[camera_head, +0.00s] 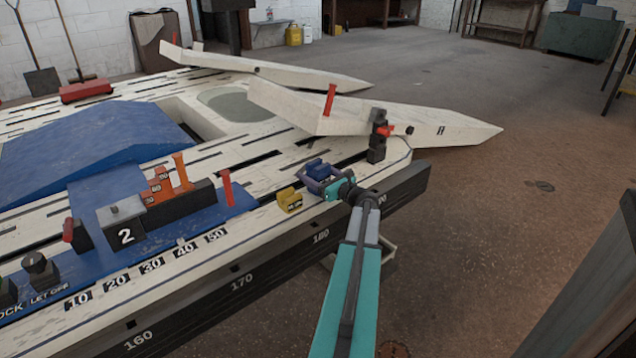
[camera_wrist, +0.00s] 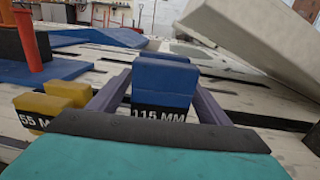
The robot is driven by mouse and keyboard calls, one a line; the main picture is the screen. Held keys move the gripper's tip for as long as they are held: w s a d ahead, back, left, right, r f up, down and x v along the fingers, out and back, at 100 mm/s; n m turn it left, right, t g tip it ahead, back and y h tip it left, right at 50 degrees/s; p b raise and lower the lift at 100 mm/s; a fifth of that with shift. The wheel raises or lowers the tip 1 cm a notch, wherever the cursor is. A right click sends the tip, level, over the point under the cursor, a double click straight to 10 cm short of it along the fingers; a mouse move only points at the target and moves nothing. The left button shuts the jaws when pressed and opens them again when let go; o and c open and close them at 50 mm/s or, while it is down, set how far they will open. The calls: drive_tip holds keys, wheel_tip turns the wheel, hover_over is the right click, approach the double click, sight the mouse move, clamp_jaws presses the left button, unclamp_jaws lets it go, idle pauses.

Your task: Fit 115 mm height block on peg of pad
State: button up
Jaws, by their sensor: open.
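The 115 mm block (camera_head: 317,168) is blue and stands on the slotted bench near its front right edge. It fills the middle of the wrist view (camera_wrist: 163,85), with its black "115 MM" label facing me. My gripper (camera_head: 322,182) is open around it, with one dark finger on each side in the wrist view (camera_wrist: 161,80). I cannot tell whether the fingers touch it. A black upright fitting with a red handle (camera_head: 377,135) stands at the bench corner. I cannot make out for certain which part is the pad with the peg.
A yellow 55 mm block (camera_head: 289,200) stands just left of my gripper, also in the wrist view (camera_wrist: 65,100). A red upright pin (camera_head: 226,188) stands farther left. A pale slanting beam (camera_head: 300,108) rises behind the blue block.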

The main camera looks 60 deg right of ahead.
sight(316, 164)
drive_tip(key=shift+x, duration=1)
clamp_jaws()
drive_tip(key=shift+r, duration=0.15)
drive_tip(key=shift+r+p, duration=0.55)
drive_tip(key=shift+r, duration=0.45)
drive_tip(key=shift+r+p, duration=0.6)
drive_tip(key=shift+r, duration=0.25)
drive_tip(key=s+a+r+p, duration=0.1)
drive_tip(key=s+a+p, duration=0.4)
drive_tip(key=s+a, duration=0.6)
drive_tip(key=shift+s, duration=0.25)
drive_tip(key=shift+a, duration=0.1)
drive_tip(key=shift+r, duration=0.1)
